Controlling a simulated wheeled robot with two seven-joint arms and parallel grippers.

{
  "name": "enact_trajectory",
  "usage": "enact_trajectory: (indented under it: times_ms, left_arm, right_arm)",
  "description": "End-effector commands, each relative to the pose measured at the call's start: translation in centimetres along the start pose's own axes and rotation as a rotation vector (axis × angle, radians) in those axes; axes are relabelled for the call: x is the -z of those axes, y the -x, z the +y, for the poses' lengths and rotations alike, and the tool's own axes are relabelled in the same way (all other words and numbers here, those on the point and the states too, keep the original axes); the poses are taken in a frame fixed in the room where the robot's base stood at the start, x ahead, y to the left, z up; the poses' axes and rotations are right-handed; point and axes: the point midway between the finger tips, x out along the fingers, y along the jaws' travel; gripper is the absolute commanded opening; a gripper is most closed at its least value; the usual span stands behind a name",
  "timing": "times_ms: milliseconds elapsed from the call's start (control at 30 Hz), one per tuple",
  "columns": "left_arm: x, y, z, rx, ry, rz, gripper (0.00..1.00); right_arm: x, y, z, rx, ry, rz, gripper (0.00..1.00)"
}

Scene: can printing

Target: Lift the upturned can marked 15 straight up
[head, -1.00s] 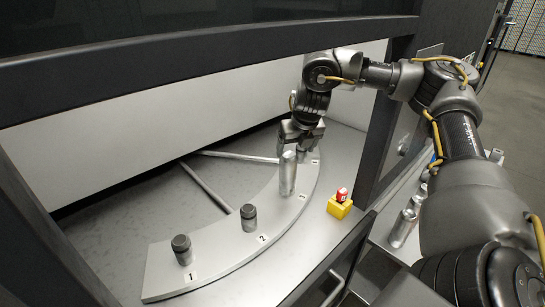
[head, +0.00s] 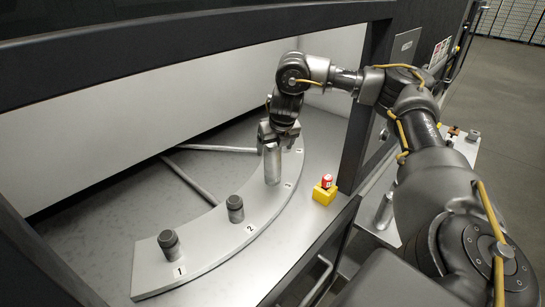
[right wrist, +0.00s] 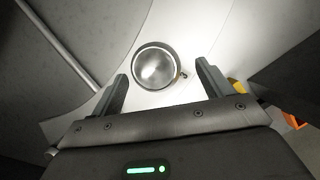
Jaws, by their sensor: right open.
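A tall silver can (head: 272,166) stands upright on the curved grey plate, at its third position. No 15 is readable on it. My right gripper (head: 276,143) points down at the can's upper end in the head view, with its fingers overlapping the can's top. In the right wrist view the can (right wrist: 156,66) shows as a round, shiny end, just beyond the fingertips of the open gripper (right wrist: 163,80) and roughly centred between them. No contact shows. My left gripper is not in view.
The curved plate (head: 215,248) carries dark-capped posts at label 1 (head: 168,242) and label 2 (head: 235,208). A yellow block with a red button (head: 325,190) sits to the right. A dark frame post (head: 358,125) stands close to my right arm.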

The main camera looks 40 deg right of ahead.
Motion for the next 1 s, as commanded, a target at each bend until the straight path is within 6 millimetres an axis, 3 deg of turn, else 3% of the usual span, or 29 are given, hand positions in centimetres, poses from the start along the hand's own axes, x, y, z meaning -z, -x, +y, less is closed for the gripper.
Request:
enact_trajectory:
  times_ms: [133, 533, 900, 1000]
  left_arm:
    - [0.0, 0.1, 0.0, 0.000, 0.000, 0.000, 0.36]
    - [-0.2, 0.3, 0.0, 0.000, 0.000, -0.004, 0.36]
    - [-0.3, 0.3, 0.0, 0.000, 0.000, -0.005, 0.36]
    - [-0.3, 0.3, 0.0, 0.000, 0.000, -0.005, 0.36]
  right_arm:
    - [0.0, -0.5, 0.1, -0.001, 0.000, 0.002, 0.79]
    - [-0.1, -4.6, 0.4, -0.001, -0.001, 0.002, 0.79]
    - [-0.2, -5.2, 0.3, -0.001, 0.000, 0.000, 0.79]
    - [-0.2, -5.2, 0.3, -0.001, 0.000, 0.000, 0.68]
